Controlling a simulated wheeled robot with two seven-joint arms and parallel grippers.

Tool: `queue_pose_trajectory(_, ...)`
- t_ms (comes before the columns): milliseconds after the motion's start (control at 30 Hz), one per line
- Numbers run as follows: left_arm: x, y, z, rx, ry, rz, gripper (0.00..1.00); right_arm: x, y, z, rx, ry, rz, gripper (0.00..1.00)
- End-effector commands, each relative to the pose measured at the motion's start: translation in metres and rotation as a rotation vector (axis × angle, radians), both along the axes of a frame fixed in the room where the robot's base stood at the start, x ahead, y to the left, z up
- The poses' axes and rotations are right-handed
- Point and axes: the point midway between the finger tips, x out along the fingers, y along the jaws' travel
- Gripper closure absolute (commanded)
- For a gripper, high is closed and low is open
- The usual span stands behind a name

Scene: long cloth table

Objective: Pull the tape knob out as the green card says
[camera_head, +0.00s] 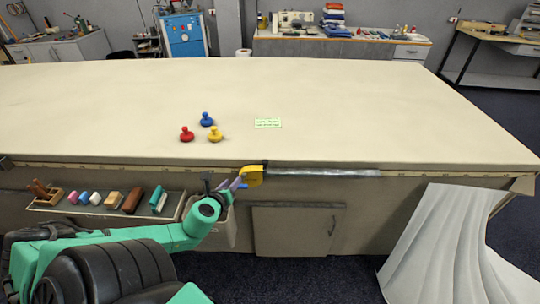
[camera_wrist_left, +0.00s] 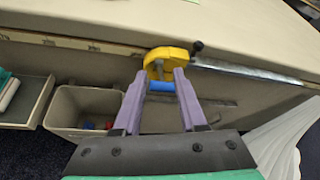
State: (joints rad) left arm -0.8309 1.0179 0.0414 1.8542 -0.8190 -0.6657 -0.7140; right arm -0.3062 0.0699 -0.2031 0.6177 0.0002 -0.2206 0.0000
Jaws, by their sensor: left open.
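A yellow tape holder (camera_head: 251,176) is fixed at the table's front edge. In the left wrist view the yellow holder (camera_wrist_left: 168,58) has a blue knob (camera_wrist_left: 162,86) below it and a small dark knob (camera_wrist_left: 198,46) at its upper right. My left gripper (camera_head: 238,184) is at the holder. Its purple fingers (camera_wrist_left: 160,78) are open, one on each side of the blue knob; I cannot tell whether they touch it. The green card (camera_head: 268,123) lies on the tabletop; its writing is too small to read. My right gripper is out of view.
Red (camera_head: 187,134), blue (camera_head: 207,119) and yellow (camera_head: 215,134) knobbed pieces stand on the table. A metal rail (camera_head: 320,172) runs right from the holder. A tool tray (camera_head: 100,210) and a bin (camera_wrist_left: 88,105) hang left. White cloth (camera_head: 440,245) drapes at right.

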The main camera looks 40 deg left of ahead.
Motion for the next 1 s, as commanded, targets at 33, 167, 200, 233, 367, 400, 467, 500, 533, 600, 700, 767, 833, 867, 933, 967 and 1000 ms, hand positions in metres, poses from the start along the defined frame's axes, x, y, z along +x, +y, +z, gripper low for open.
queue_pose_trajectory(33,0.011,-0.011,0.013,0.121,0.033,-0.131,0.59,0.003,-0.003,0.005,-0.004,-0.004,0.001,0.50)
queue_pose_trajectory(167,0.025,-0.033,0.025,0.319,0.085,-0.343,0.59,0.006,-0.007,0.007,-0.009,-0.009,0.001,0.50)
queue_pose_trajectory(200,0.028,-0.035,0.024,0.341,0.091,-0.366,0.59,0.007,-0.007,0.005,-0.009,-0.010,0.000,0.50)
queue_pose_trajectory(233,0.030,-0.036,0.023,0.347,0.091,-0.372,0.59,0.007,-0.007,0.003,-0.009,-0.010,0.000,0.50)
queue_pose_trajectory(367,0.047,-0.032,0.012,0.347,0.087,-0.372,0.59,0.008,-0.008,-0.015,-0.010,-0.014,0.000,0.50)
queue_pose_trajectory(400,0.054,-0.029,0.008,0.349,0.086,-0.370,0.59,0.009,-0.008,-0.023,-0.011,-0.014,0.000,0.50)
queue_pose_trajectory(467,0.066,-0.026,0.000,0.346,0.085,-0.369,0.59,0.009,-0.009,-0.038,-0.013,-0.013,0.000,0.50)
queue_pose_trajectory(500,0.073,-0.024,-0.004,0.346,0.084,-0.368,0.59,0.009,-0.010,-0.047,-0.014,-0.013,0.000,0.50)
queue_pose_trajectory(533,0.079,-0.022,-0.006,0.345,0.084,-0.367,0.59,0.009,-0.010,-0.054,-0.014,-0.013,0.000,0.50)
queue_pose_trajectory(600,0.087,-0.018,-0.006,0.342,0.085,-0.360,0.59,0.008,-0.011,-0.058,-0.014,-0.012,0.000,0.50)
queue_pose_trajectory(700,0.099,-0.016,-0.010,0.341,0.084,-0.360,0.59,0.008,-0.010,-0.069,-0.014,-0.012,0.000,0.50)
queue_pose_trajectory(767,0.106,-0.014,-0.013,0.341,0.085,-0.361,0.59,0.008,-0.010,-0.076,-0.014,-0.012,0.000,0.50)
queue_pose_trajectory(833,0.113,-0.010,-0.012,0.338,0.085,-0.355,0.59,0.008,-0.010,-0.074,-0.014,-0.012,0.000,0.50)
queue_pose_trajectory(867,0.116,-0.009,-0.014,0.337,0.086,-0.353,0.59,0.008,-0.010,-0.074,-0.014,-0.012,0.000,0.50)
queue_pose_trajectory(933,0.124,-0.007,-0.017,0.336,0.086,-0.356,0.59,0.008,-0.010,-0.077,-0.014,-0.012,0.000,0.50)
queue_pose_trajectory(967,0.128,-0.007,-0.018,0.337,0.086,-0.358,0.59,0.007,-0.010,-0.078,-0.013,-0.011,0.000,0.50)
queue_pose_trajectory(1000,0.134,-0.008,-0.020,0.336,0.084,-0.361,0.59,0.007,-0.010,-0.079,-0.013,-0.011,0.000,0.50)
